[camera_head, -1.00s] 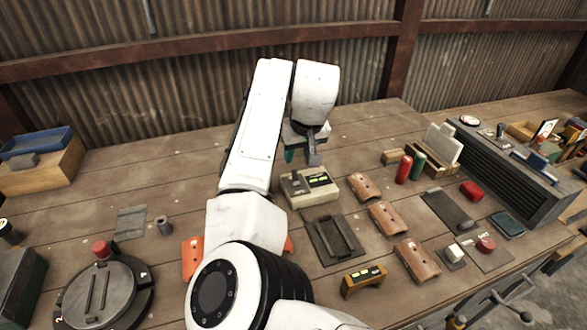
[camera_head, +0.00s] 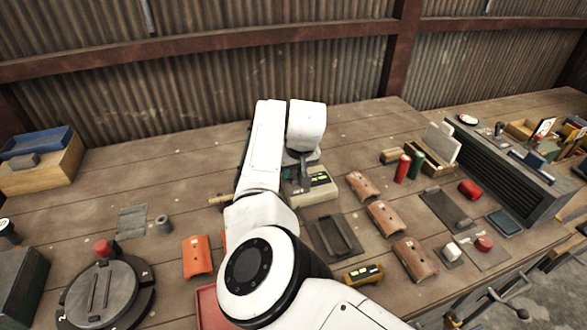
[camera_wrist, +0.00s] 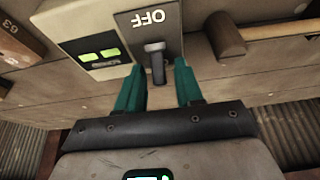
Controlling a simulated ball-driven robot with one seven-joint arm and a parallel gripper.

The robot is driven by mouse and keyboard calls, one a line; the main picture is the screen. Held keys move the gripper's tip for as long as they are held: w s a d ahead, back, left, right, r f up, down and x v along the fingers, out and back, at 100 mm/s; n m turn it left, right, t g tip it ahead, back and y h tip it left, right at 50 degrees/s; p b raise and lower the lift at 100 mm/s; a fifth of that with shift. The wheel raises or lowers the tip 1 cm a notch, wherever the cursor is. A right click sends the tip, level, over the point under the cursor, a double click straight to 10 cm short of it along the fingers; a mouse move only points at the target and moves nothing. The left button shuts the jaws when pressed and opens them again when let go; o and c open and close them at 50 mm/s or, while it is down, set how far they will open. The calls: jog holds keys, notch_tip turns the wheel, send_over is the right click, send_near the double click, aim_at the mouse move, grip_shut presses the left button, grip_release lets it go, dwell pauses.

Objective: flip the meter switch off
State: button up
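The meter (camera_head: 318,195) is a cream box on the workbench; my gripper and arm partly cover it in the head view. In the wrist view the meter (camera_wrist: 80,25) shows a lit green display and a dark plate marked OFF. A grey switch lever (camera_wrist: 155,62) stands out from that plate, below the lettering in the picture. My gripper (camera_wrist: 158,78) is open, with one green finger on each side of the lever. A narrow gap seems to show at each side; contact is unclear. In the head view my gripper (camera_head: 303,180) is over the meter's left part.
A dark tray (camera_head: 333,238) lies in front of the meter, and curved orange-brown tiles (camera_head: 383,219) lie to its right. A wooden rod (camera_wrist: 285,30) is close by in the wrist view. The bench behind the meter (camera_head: 360,130) is clear.

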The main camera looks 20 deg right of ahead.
grip_shut()
